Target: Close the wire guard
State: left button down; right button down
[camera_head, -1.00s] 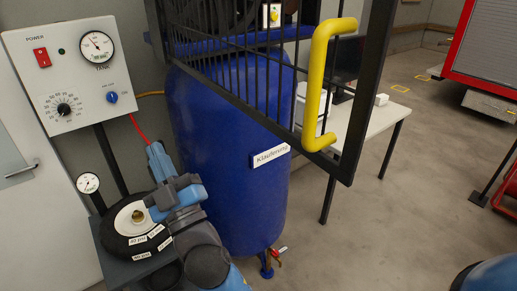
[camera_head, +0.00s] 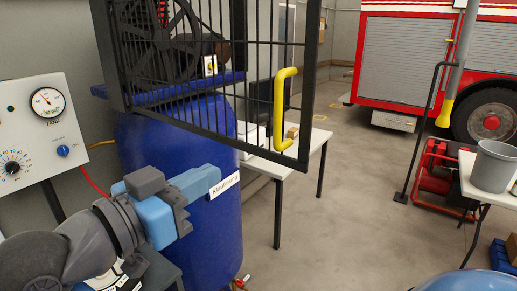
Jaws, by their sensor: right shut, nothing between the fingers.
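The wire guard (camera_head: 262,79) is a black barred frame in front of the compressor flywheel (camera_head: 160,50). Its barred panel reaches out to the right, with the free edge swung away from the machine, so it stands open. A yellow handle (camera_head: 279,110) is on that free edge.
The blue tank (camera_head: 215,230) stands under the guard. A gauge panel (camera_head: 35,130) is at the left. A white table (camera_head: 310,141) stands behind the handle. A grey bucket (camera_head: 493,165) and a red machine (camera_head: 440,175) are at the right. The middle floor is clear.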

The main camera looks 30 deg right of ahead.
jog(key=d, duration=0.1)
jog(key=p, duration=0.5)
send_near(270, 141)
jog(key=x, duration=0.5)
jog(key=shift+r, duration=0.1)
jog(key=shift+w+d, duration=0.1)
jog(key=shift+d, duration=0.3)
jog(key=shift+d+p, duration=0.3)
jog(key=shift+d, duration=0.05)
jog(key=shift+w+d, duration=0.15)
jog(key=shift+w+d, duration=0.1)
jog(key=shift+d, duration=0.05)
